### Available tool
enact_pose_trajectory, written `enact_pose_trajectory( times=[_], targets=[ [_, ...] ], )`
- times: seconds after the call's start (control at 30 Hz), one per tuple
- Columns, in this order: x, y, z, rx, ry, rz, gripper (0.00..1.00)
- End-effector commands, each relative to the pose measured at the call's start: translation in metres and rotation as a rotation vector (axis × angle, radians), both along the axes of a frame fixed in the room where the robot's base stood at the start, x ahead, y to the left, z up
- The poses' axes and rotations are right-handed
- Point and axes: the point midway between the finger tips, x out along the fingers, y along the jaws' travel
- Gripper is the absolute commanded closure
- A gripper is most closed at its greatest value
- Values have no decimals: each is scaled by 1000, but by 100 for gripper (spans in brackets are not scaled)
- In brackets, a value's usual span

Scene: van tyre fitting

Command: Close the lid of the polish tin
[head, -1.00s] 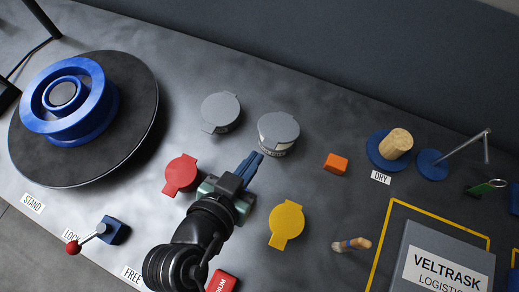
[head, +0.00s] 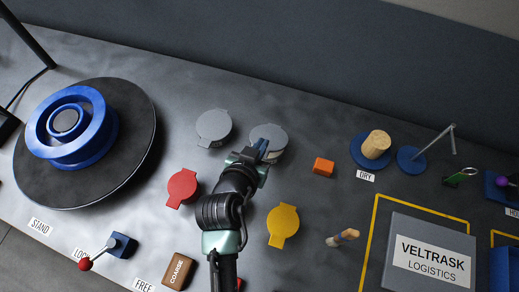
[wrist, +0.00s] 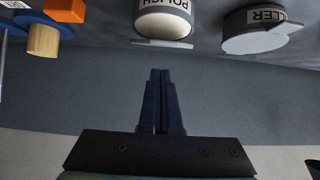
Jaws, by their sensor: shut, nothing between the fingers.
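The polish tin (wrist: 165,18) appears upside down at the top of the wrist view, with a pale body and a grey lid (wrist: 163,43). A thin edge of the lid shows there; I cannot tell how far it is open. In the head view the grey lid (head: 268,132) is partly hidden behind my gripper. My gripper (head: 260,147) is shut and empty, its dark blue fingers by the near side of the tin. In the wrist view my fingertips (wrist: 161,72) are together, with the lid just beyond them; contact is not clear.
A grey-lidded filler tin (wrist: 255,35) stands close beside the polish tin. A red-lidded tin (head: 182,187) and a yellow-lidded tin (head: 283,225) flank my arm. An orange block (head: 323,167) lies to the right. The blue wheel (head: 70,125) is at left, a grey box (head: 430,250) at lower right.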

Motion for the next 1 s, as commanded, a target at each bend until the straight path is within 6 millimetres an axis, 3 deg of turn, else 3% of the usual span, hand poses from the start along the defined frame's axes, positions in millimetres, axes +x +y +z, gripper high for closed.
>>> enact_pose_trajectory(
  times=[0.2, 0.63, 1.0],
  targets=[
    [-7, 3, -18, 0, -1, 1, 100],
    [-8, 3, -22, -1, -5, 1, 100],
    [-15, 5, -46, -31, -101, 0, 100]
  ],
)
